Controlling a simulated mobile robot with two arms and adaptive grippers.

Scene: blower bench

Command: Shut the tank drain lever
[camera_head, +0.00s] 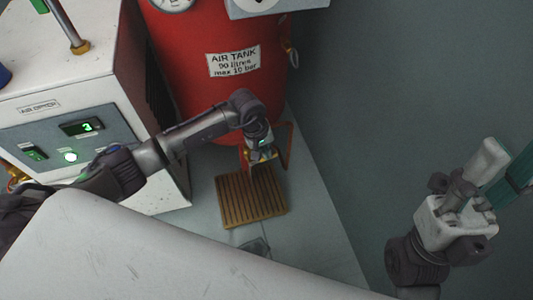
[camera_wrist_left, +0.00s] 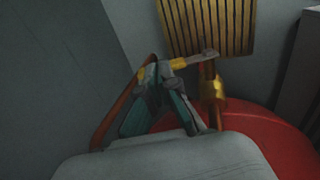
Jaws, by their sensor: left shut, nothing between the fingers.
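The air tank (camera_head: 225,90) is a red cylinder with a white label. Its brass drain valve (camera_wrist_left: 212,88) shows low on the tank in the left wrist view. The drain lever (camera_wrist_left: 180,63) has a grey metal end at the valve and a yellow sleeve, and lies roughly crosswise to the valve's pipe. My left gripper (camera_wrist_left: 158,73) is shut and empty, its tips right beside the yellow sleeve; I cannot tell whether they touch. In the head view my left gripper (camera_head: 262,157) is low in front of the tank and hides the valve. My right gripper (camera_head: 505,172) is far right, its jaws unclear.
A slatted wooden grate (camera_head: 250,198) lies on the floor below the valve. The white air dryer cabinet (camera_head: 60,90) stands left of the tank. Reddish-brown bars (camera_head: 287,145) stand close around the left gripper. The grey floor at right is clear.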

